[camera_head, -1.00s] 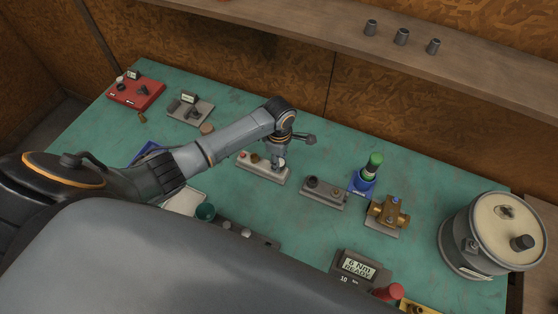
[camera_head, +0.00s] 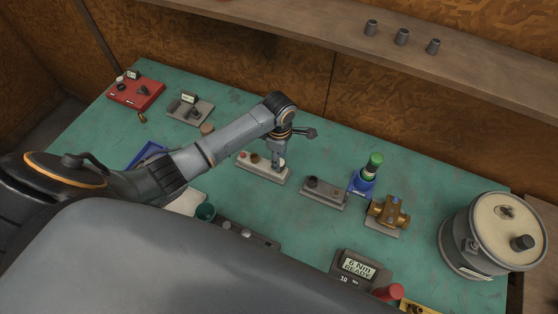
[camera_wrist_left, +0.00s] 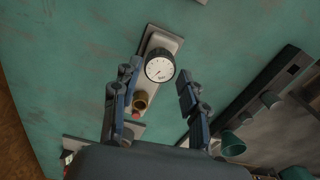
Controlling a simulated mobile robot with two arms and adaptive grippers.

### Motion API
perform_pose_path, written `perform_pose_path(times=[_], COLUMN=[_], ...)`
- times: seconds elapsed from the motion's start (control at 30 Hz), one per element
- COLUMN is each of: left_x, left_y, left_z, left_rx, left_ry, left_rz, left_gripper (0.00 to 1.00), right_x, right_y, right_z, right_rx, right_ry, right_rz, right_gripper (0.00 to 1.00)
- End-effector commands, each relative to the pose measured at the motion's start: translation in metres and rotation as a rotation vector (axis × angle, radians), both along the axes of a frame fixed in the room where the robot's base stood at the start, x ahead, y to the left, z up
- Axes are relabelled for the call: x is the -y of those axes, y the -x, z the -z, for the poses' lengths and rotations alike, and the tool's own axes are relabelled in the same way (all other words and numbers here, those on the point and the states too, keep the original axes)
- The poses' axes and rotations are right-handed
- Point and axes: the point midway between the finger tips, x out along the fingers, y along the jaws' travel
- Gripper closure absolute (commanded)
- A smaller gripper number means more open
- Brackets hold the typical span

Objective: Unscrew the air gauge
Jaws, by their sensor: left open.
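The air gauge (camera_wrist_left: 160,66) is round, with a white dial, a dark rim and a pointer. It sits on a pale grey plate (camera_wrist_left: 172,42) beside a brass fitting (camera_wrist_left: 141,98) and a red part (camera_wrist_left: 136,114). In the head view this plate (camera_head: 258,170) lies mid-bench, and my gripper largely hides the gauge. My left gripper (camera_head: 276,163) points down over the gauge end of the plate. In the left wrist view its fingers (camera_wrist_left: 158,84) are apart, the gauge between and just beyond the tips; contact cannot be told. My right gripper is not in view.
A grey plate with dark fittings (camera_head: 323,195), a blue holder with a green-capped item (camera_head: 364,182) and a brass valve (camera_head: 388,211) stand to the right. A large metal pot (camera_head: 490,240) is at far right. The bench behind my gripper is mostly clear.

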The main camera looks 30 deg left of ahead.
Motion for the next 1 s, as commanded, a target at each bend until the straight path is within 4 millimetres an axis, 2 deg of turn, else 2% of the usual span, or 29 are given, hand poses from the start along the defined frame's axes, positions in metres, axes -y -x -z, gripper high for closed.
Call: perform_pose_path(times=[0.17, 0.4, 0.53, 0.77, 0.9, 1.0], left_x=[0.0001, 0.0001, 0.0001, 0.0002, 0.0002, 0.0002], left_y=[0.0001, 0.0001, 0.0001, 0.0001, 0.0001, 0.0001], left_z=[-0.0122, -0.0136, -0.0135, -0.0135, -0.0134, -0.0134], left_rx=[0.000, 0.000, 0.000, 0.000, 0.000, 0.000], left_ry=[0.000, 0.000, 0.000, 0.000, 0.000, 0.000], left_rz=[0.001, 0.001, 0.001, 0.001, 0.001, 0.001], left_gripper=[0.56, 0.56, 0.30, 0.30, 0.53, 0.53], right_x=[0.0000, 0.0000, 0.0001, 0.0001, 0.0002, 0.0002], right_y=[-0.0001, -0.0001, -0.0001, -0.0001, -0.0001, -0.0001], right_z=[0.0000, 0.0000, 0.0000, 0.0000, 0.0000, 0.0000], right_rx=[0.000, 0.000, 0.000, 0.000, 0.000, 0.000], right_ry=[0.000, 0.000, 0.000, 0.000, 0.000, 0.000], right_rz=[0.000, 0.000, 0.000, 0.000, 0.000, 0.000], right_gripper=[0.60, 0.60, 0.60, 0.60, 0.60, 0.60])
